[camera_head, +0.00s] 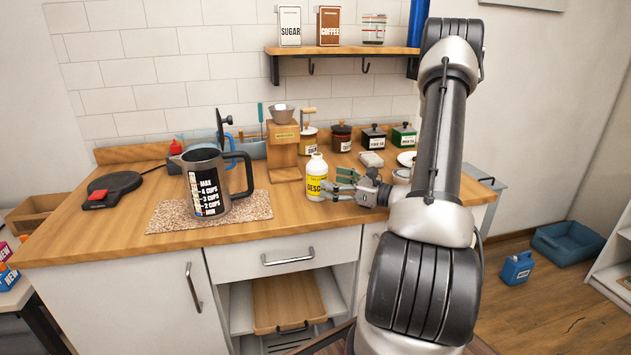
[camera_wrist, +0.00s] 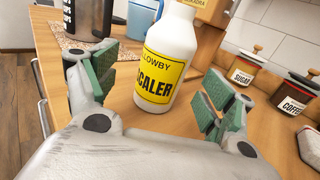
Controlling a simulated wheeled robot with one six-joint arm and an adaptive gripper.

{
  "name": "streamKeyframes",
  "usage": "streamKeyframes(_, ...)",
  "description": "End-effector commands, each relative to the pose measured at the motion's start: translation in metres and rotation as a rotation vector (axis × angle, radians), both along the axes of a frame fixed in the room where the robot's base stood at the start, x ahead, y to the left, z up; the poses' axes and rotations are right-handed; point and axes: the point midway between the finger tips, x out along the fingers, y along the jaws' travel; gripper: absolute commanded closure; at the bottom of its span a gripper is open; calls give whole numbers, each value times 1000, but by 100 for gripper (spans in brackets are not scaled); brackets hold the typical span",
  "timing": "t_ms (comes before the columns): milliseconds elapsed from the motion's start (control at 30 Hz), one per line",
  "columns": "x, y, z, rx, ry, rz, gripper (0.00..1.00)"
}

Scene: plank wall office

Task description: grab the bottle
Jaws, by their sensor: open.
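The bottle (camera_head: 317,181) is white with a yellow label and stands upright on the wooden counter. In the wrist view the bottle (camera_wrist: 166,62) stands ahead of my gripper, roughly between the lines of its two fingers, with its cap cut off by the top edge. The label reads "SCALER" in part. My gripper (camera_head: 337,187) is just right of the bottle, low over the counter. In the wrist view my gripper (camera_wrist: 152,92) is open, with green pads on both fingers and nothing between the fingertips that I can tell is touched.
A metal jug (camera_head: 207,184) stands on a speckled mat (camera_head: 165,217) left of the bottle. A wooden grinder stand (camera_head: 283,150) is behind it. Several lidded jars, including a coffee jar (camera_wrist: 294,97), line the back right. A black base (camera_head: 112,188) sits far left.

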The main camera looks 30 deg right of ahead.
Motion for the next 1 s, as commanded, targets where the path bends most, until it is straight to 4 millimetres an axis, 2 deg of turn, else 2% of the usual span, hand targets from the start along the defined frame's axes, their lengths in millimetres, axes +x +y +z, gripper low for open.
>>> streamKeyframes(333, 47, 21, 2, -2, 0, 5, 17)
streamKeyframes(467, 54, 25, 2, -2, 0, 3, 17)
streamKeyframes(667, 54, 25, 2, -2, 0, 3, 17)
streamKeyframes(1000, 54, 25, 2, -2, 0, 3, 77)
